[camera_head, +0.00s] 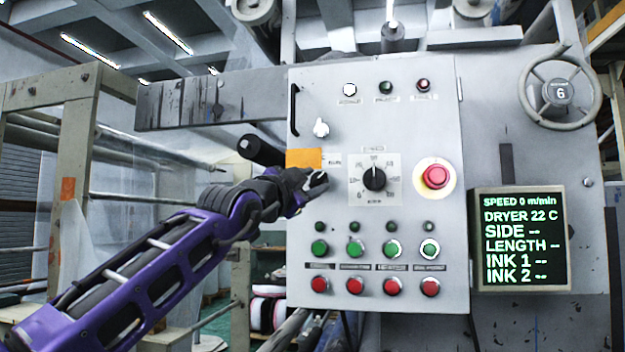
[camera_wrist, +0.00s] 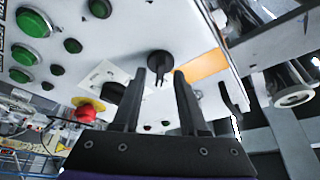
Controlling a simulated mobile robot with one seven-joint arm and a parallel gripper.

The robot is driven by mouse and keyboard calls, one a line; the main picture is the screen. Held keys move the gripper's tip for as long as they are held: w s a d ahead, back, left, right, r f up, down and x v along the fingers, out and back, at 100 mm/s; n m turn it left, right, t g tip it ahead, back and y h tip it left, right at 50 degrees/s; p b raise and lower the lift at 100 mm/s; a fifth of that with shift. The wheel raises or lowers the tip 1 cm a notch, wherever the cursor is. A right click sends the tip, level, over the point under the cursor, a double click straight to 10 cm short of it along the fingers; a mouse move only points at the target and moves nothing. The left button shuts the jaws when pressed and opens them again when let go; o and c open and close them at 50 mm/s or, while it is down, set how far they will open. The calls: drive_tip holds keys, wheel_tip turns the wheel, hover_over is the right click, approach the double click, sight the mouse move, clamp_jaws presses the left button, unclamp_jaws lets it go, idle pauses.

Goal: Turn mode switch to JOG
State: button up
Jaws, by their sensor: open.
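The mode switch appears to be the black knob (camera_wrist: 158,60) in the wrist view, beside the orange plate (camera_wrist: 206,65). Its narrow handle points toward my gripper. My gripper (camera_wrist: 160,72) is open; its two fingertips lie on either side of the handle in the picture, and I cannot tell whether they touch it. In the head view my gripper (camera_head: 318,182) is at the panel's left side, just below the orange plate (camera_head: 304,158), and hides the knob. A small label beside it is partly visible; I cannot read JOG.
The grey panel (camera_head: 420,110) carries a black dial (camera_head: 375,179) right of my gripper and a red mushroom button (camera_head: 436,176). Green buttons (camera_head: 355,248) and red buttons (camera_head: 355,285) line its lower part. A display (camera_head: 520,240) reads SPEED 0 m/min.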

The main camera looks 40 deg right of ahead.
clamp_jaws()
drive_tip(key=shift+f+b, duration=0.1)
drive_tip(key=shift+b, duration=0.2)
idle(0.3)
drive_tip(key=shift+f+n+t+b, duration=0.15)
drive_tip(key=shift+n+t+b, duration=0.25)
drive_tip(key=shift+n+b, duration=0.3)
drive_tip(key=n+t+b, duration=0.1)
drive_tip(key=n+b, duration=0.1)
drive_tip(key=n, duration=0.1)
drive_tip(key=shift+d+t, duration=0.1)
drive_tip(key=shift+t, duration=0.2)
drive_tip(key=n+t+y+b, duration=0.1)
drive_tip(key=n, duration=0.3)
drive_tip(key=n+t+y+b, duration=0.1)
drive_tip(key=n+t+b, duration=0.1)
drive_tip(key=n, duration=0.1)
drive_tip(key=shift+s+d+n+t, duration=0.1)
drive_tip(key=shift+s+n+t, duration=0.1)
drive_tip(key=shift+n+t, duration=0.15)
drive_tip(key=shift+r+n, duration=0.2)
drive_tip(key=shift+n, duration=0.15)
